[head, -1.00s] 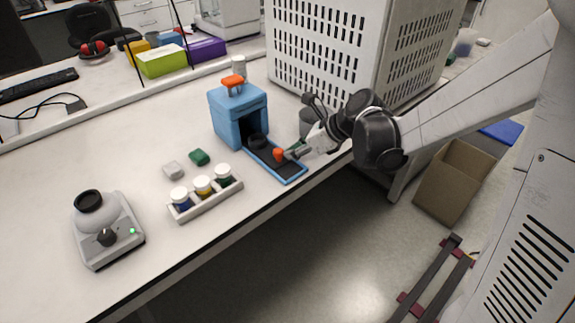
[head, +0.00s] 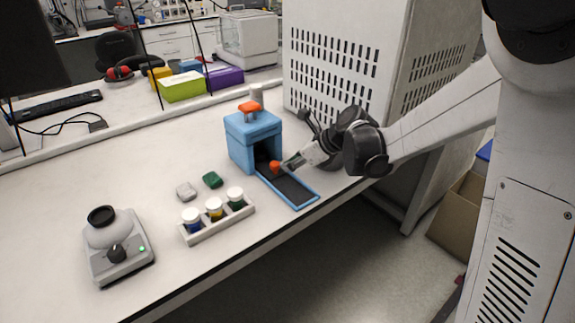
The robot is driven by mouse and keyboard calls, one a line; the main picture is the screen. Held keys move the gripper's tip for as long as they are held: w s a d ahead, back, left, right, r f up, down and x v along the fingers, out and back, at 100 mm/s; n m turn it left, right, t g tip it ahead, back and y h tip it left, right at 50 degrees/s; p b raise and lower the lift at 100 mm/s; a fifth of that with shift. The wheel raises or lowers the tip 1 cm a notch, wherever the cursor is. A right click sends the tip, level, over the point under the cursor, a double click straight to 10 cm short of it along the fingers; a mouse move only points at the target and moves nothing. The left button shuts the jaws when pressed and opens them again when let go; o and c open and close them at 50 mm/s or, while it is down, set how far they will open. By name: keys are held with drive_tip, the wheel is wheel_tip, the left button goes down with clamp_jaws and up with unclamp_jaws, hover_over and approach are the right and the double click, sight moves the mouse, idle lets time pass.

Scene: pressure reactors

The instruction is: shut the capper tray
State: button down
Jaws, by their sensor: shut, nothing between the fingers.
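The blue capper (head: 253,138) stands on the bench with an orange knob on top and a dark opening at its front. Its blue-edged track (head: 308,203) runs out of the opening toward the bench's front edge. An orange piece (head: 275,167), which looks like the tray's handle, stands upright just outside the opening. The dark tray parts behind it are mostly hidden in shadow. My gripper (head: 290,163) is shut and empty, its tip at the right side of the orange piece. I cannot tell whether they touch.
A white rack (head: 218,224) with 3 capped jars stands left of the track. A grey device (head: 117,248) stands at left. A large slotted white housing (head: 345,60) rises behind my arm.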

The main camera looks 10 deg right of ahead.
drive_tip(key=s+d, duration=0.2)
drive_tip(key=d, duration=0.1)
drive_tip(key=shift+d+r, duration=0.1)
drive_tip(key=shift+r, duration=0.1)
drive_tip(key=p+v, duration=0.1)
drive_tip(key=v, duration=0.7)
drive_tip(key=s+d+r+n+t+h, duration=0.1)
drive_tip(key=s+r+n+h, duration=0.1)
drive_tip(key=s+n, duration=1)
drive_tip(key=s+d+r+n+t+h, duration=0.1)
drive_tip(key=s+n+h, duration=0.4)
drive_tip(key=s+n, duration=0.7)
drive_tip(key=shift+s+d+r+n+h+p, duration=0.25)
drive_tip(key=shift+d+r, duration=0.2)
drive_tip(key=shift+d, duration=0.25)
